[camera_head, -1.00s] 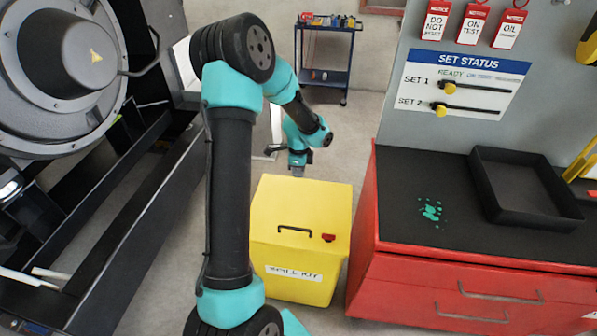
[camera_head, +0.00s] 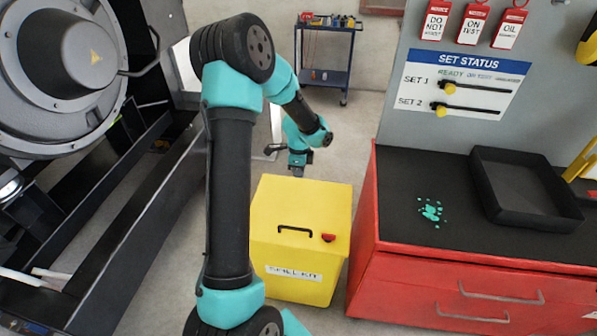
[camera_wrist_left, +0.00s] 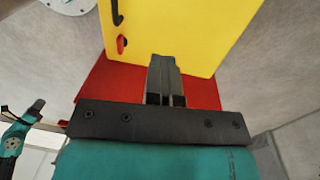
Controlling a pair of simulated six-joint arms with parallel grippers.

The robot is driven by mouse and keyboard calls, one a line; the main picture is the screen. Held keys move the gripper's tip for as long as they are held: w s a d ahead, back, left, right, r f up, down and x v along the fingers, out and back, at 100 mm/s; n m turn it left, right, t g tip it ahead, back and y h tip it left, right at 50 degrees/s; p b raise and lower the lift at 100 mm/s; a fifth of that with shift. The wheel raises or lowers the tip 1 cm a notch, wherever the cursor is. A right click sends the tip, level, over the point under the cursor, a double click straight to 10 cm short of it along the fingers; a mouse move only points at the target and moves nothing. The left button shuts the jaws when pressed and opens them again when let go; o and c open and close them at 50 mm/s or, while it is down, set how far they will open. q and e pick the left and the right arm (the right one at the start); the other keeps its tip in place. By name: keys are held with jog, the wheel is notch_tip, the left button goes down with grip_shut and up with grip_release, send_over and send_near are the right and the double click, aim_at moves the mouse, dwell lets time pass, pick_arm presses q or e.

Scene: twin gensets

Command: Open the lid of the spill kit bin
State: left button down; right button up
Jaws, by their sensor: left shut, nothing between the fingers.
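The yellow spill kit bin (camera_head: 320,207) stands on the floor with its lid down. A black handle (camera_head: 295,229) and a red catch (camera_head: 328,238) are at the front of its top, above a white label. My left gripper (camera_head: 297,171) is just behind the bin's far edge, its fingertips partly hidden by the bin. In the left wrist view the shut, empty fingers (camera_wrist_left: 164,66) point at the yellow bin (camera_wrist_left: 178,28), close to its edge; contact cannot be told. The handle (camera_wrist_left: 116,12) and red catch (camera_wrist_left: 122,44) show at the left there. My right gripper is not identifiable.
A red cabinet (camera_head: 440,285) with a dark top stands close on the bin's right, holding a black tray (camera_head: 525,215). A large genset frame (camera_head: 140,220) is at left. A blue cart (camera_head: 324,75) stands at the back. Floor is free behind the bin.

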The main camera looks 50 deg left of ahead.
pick_arm(q)
jog(key=c, duration=1.8)
grip_release()
jog(key=o, duration=0.7)
jog(key=r, duration=0.5)
jog(key=w+r, duration=0.1)
jog(key=r, duration=0.5)
jog(key=a+r, duration=0.1)
jog(key=r, duration=0.5)
jog(key=shift+w+r, duration=0.15)
jog(key=shift+r, duration=0.05)
